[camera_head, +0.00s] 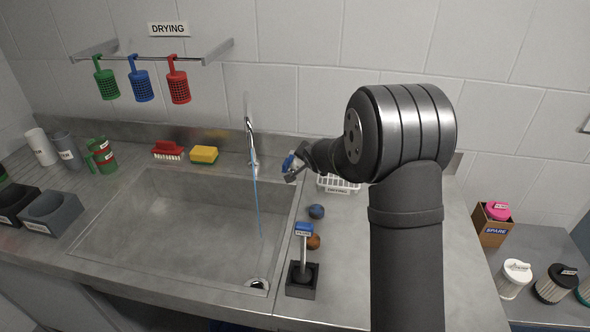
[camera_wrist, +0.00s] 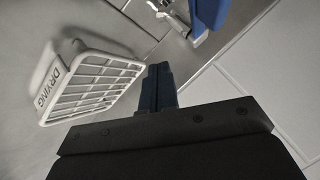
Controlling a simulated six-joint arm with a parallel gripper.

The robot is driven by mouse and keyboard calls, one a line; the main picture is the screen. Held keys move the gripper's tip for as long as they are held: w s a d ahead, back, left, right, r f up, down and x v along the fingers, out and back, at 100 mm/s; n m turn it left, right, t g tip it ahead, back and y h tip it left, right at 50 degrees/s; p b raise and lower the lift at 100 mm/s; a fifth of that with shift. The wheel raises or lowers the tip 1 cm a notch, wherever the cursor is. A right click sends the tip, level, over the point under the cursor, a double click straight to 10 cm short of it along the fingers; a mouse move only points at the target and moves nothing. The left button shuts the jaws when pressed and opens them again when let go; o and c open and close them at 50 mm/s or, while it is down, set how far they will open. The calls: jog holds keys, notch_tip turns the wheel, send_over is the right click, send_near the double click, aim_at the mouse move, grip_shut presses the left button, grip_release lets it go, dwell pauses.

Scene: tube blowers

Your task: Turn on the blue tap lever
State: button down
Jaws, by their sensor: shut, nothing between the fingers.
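The blue tap lever (camera_head: 289,162) shows beside the sink's back right corner, right of the tap spout. In the wrist view, a blue part (camera_wrist: 208,12) with metal fittings stands at the top edge, partly cut off. A thin blue stream (camera_head: 256,205) runs down from the metal tap (camera_head: 251,145) into the sink. My gripper (camera_head: 299,164) is close to the lever and partly overlaps it in the head view; contact cannot be told. In the wrist view its dark fingers (camera_wrist: 158,84) are together with nothing between them, apart from the blue part.
A white drying rack (camera_wrist: 98,82) lies close beside the fingers. The sink (camera_head: 170,225) is left. A sponge (camera_head: 204,154) and red brush (camera_head: 167,151) lie behind the sink.

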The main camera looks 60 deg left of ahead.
jog(key=d+y, duration=0.1)
jog(key=d+f+m+y, duration=0.1)
jog(key=d, duration=0.1)
jog(key=d+f+m+g+y, duration=0.1)
jog(key=d+y, duration=0.1)
jog(key=shift+s+d+f, duration=0.1)
jog(key=shift+d+f, duration=0.05)
jog(key=shift+d, duration=0.05)
jog(key=s+d+m+y, duration=0.1)
jog(key=d, duration=0.1)
jog(key=s+d+r+m+g+y, duration=0.1)
jog(key=s+d+y, duration=0.1)
jog(key=d, duration=0.1)
jog(key=s+d+r+g+y, duration=0.1)
jog(key=d+y, duration=0.1)
jog(key=d, duration=0.1)
jog(key=shift+s+d+m, duration=0.1)
jog(key=shift+s+m, duration=0.1)
jog(key=shift+m, duration=0.2)
send_near(286, 166)
jog(key=w+a, duration=0.4)
jog(key=w, duration=0.1)
jog(key=shift+w+f, duration=0.1)
jog(key=shift+s+a, duration=0.85)
jog(key=shift+a, duration=0.25)
jog(key=shift+s+a, duration=0.4)
jog(key=shift+a, duration=0.2)
jog(key=shift+s+a, duration=0.6)
jog(key=shift+s, duration=0.25)
